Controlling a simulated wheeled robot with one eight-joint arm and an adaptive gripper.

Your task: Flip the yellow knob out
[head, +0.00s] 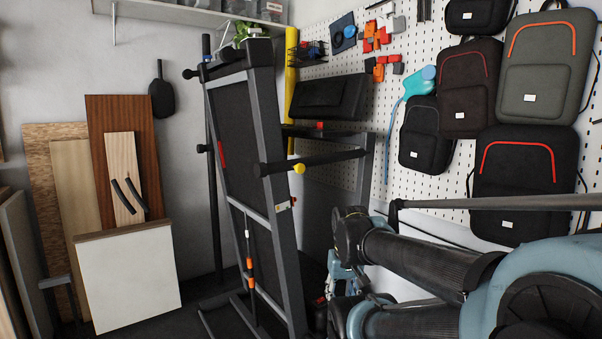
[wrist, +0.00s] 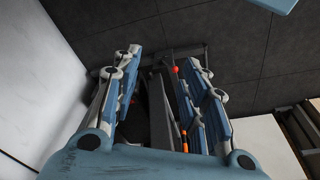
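My gripper (head: 341,278) is low and to the right of the knob in the head view, partly hidden by my arm, and apart from the knob. In the wrist view my gripper (wrist: 160,70) has its two blue-grey fingers spread wide with nothing held between them. Dark frame parts and a small red piece (wrist: 175,69) show beyond the fingers. I cannot make out the yellow knob in the wrist view.
A pegboard (head: 395,170) with several dark cases stands behind my arm at right. A yellow pole (head: 291,85) stands behind the treadmill. Boards (head: 125,270) lean against the left wall. Dark tiled floor (wrist: 240,45) shows clear in the wrist view.

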